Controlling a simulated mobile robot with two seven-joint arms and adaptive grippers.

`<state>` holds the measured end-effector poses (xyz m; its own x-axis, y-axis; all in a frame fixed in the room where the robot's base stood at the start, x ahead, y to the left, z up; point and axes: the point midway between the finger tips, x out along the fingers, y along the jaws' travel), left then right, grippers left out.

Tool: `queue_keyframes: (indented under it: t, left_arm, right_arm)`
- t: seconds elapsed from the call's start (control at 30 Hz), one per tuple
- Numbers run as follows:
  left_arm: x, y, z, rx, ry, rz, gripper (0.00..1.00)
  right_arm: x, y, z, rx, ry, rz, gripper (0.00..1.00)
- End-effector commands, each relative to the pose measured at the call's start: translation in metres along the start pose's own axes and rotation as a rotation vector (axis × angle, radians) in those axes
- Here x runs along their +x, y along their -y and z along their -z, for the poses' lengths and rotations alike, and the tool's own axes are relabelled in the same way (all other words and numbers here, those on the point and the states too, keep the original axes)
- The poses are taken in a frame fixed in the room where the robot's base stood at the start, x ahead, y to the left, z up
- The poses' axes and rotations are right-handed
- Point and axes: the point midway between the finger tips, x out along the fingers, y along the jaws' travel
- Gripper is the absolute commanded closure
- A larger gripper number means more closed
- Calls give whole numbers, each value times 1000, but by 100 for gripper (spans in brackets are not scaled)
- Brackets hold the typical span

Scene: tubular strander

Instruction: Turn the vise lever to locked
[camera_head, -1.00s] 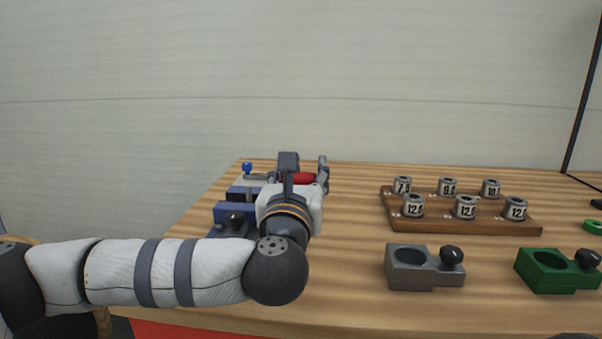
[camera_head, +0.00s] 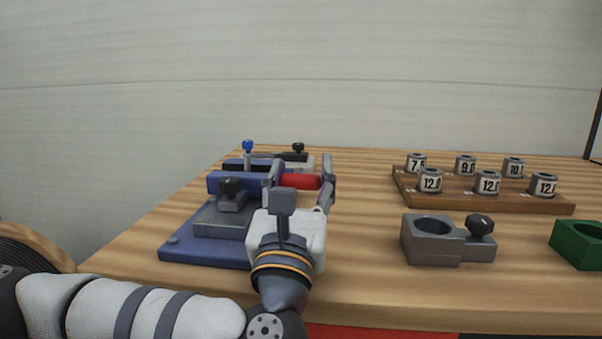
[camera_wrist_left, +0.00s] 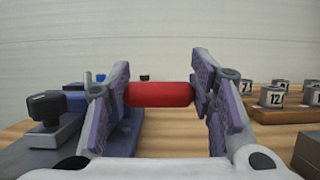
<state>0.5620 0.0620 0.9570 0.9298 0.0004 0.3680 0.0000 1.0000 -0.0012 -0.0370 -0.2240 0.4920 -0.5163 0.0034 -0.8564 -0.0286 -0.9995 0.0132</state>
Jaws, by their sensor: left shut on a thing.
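The blue and grey vise (camera_head: 205,250) sits on the left part of the wooden table in the head view. The vise lever's red grip (camera_head: 301,181) lies at its right side, and it shows level across the left wrist view (camera_wrist_left: 160,94). My left gripper (camera_head: 299,178) has one finger at each end of the red grip and is shut on it. The fingers and wrist hide how the lever joins the vise. My right gripper is in neither view now.
A wooden rack (camera_head: 480,197) with several numbered metal collars stands at the back right. A grey holder (camera_head: 432,241) with a black knob and a green block (camera_head: 578,243) are at the front right. Bare tabletop (camera_head: 360,240) lies between gripper and grey holder.

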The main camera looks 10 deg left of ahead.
Motion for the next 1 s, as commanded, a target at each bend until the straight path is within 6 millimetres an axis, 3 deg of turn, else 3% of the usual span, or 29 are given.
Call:
queue_keyframes:
  t: [0.37, 0.4, 0.47, 0.8, 0.87, 1.0]
  left_arm:
    - [-2, 0, 6, 5, -14, 2, 100]
    - [-2, 0, 6, 5, -14, 2, 44]
    - [-1, 0, 5, 4, -13, 1, 31]
    - [-3, 0, 3, 2, -7, 1, 30]
    - [-10, 1, 4, 1, -10, 4, 30]
    - [-43, 2, -7, 0, -11, 8, 30]
  right_arm:
    - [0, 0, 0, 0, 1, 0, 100]
    - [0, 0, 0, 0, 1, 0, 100]
    - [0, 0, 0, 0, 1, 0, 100]
    - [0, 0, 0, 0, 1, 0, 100]
    - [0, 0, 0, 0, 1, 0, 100]
    - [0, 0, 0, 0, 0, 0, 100]
